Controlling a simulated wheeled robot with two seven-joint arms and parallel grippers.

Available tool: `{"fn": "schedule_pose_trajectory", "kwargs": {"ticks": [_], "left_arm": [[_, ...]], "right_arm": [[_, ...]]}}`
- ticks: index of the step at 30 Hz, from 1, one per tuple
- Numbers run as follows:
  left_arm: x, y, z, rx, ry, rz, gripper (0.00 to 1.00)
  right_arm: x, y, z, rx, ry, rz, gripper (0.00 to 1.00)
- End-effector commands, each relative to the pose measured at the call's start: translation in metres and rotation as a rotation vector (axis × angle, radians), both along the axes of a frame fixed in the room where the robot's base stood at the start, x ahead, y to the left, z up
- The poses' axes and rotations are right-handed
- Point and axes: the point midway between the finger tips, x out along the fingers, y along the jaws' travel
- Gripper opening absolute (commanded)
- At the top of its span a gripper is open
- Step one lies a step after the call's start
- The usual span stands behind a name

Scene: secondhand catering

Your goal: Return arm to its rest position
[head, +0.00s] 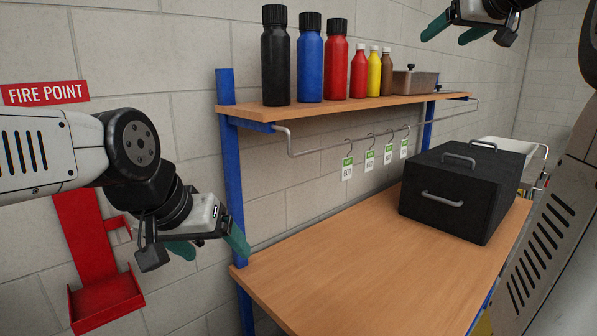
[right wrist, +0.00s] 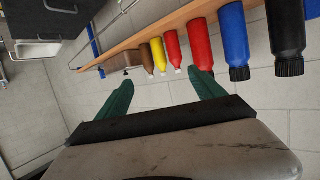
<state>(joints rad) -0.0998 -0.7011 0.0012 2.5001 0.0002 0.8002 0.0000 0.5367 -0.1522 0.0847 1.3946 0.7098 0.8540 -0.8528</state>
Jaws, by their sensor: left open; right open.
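My left gripper (head: 208,250) is at the left, in front of the wall and just left of the bench's blue post. Its green fingers are apart and nothing is between them. My right gripper (head: 449,32) is at the top right, raised above the shelf's right part, with green fingers apart. In the right wrist view, the right gripper (right wrist: 160,90) is open and empty, with the wall and the row of bottles beyond its fingers. Most of my right arm is outside the head view.
A wooden shelf (head: 300,112) holds black, blue and red bottles, smaller sauce bottles and a brown container (head: 415,83). Tags hang from a rail below. A black box (head: 460,190) stands on the bench (head: 370,260), whose front is clear. A red holder (head: 100,290) hangs at lower left.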

Motion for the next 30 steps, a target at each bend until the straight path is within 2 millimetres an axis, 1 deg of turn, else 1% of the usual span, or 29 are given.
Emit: {"fn": "schedule_pose_trajectory", "kwargs": {"ticks": [1, 5, 8, 11, 14, 17, 20, 23, 24, 26, 27, 30], "left_arm": [[0.000, 0.000, 0.000, 0.000, 0.001, 0.001, 0.82], [0.000, 0.000, 0.000, 0.000, 0.001, 0.001, 0.82], [0.000, 0.000, 0.000, 0.000, 0.001, 0.001, 0.82], [0.000, 0.000, 0.000, 0.000, 0.001, 0.001, 0.82], [0.000, 0.000, 0.000, 0.000, 0.001, 0.001, 0.82], [0.000, 0.000, 0.000, 0.000, 0.001, 0.001, 0.82], [0.000, 0.000, 0.000, 0.000, 0.001, 0.001, 0.82], [0.000, 0.000, 0.000, 0.000, 0.001, 0.001, 0.82], [0.000, 0.000, 0.000, 0.000, 0.001, 0.001, 0.82], [0.000, 0.000, 0.000, 0.000, 0.001, 0.001, 0.82], [0.000, 0.000, 0.000, 0.000, 0.001, 0.001, 0.82], [0.000, 0.000, 0.000, 0.000, 0.001, 0.001, 0.82]], "right_arm": [[-0.001, 0.008, -0.006, 0.007, 0.013, 0.008, 0.78], [-0.008, 0.021, -0.020, 0.023, 0.050, 0.012, 0.78], [-0.014, 0.033, -0.034, 0.037, 0.084, 0.017, 0.78], [-0.023, 0.049, -0.053, 0.054, 0.129, 0.022, 0.78], [-0.037, 0.069, -0.077, 0.070, 0.184, 0.029, 0.78], [-0.054, 0.090, -0.106, 0.087, 0.251, 0.034, 0.78], [-0.080, 0.115, -0.144, 0.101, 0.331, 0.040, 0.78], [-0.118, 0.143, -0.195, 0.109, 0.432, 0.043, 0.78], [-0.135, 0.153, -0.217, 0.107, 0.473, 0.044, 0.78], [-0.161, 0.165, -0.249, 0.101, 0.530, 0.042, 0.78], [-0.177, 0.171, -0.269, 0.094, 0.562, 0.041, 0.78], [-0.211, 0.182, -0.312, 0.079, 0.630, 0.036, 0.78]]}}
